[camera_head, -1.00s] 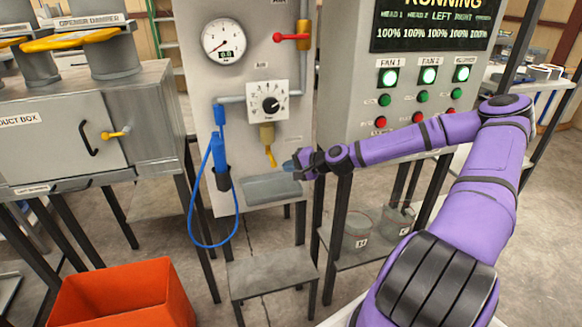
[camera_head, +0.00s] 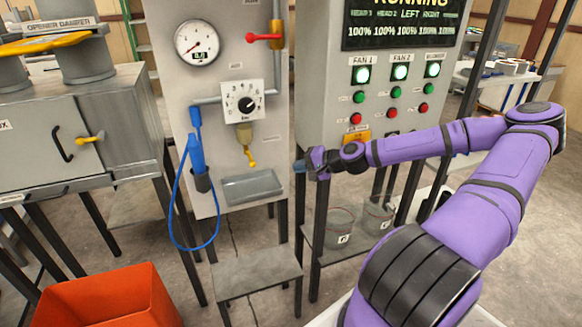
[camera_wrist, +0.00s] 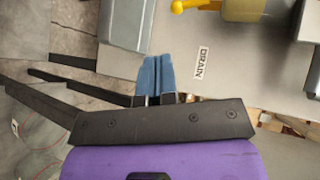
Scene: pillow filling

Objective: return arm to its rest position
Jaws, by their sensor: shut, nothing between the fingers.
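My purple arm reaches in from the right in the head view, bent at the elbow. My gripper (camera_head: 300,166) is at its end, pointing left, in front of the gap between the air panel (camera_head: 215,60) and the control cabinet (camera_head: 325,100). In the wrist view the blue fingertips of my gripper (camera_wrist: 156,75) are pressed together with nothing between them. The grey drip tray (camera_head: 252,187) is left of the gripper and apart from it. It also shows in the wrist view (camera_wrist: 126,22).
A yellow drain valve (camera_head: 248,155) hangs above the tray. A blue hose (camera_head: 175,215) loops down on the left. An orange bin (camera_head: 110,297) and a low grey step (camera_head: 255,273) stand below. Buckets (camera_head: 340,225) sit on the shelf under the cabinet. A duct box (camera_head: 75,130) is far left.

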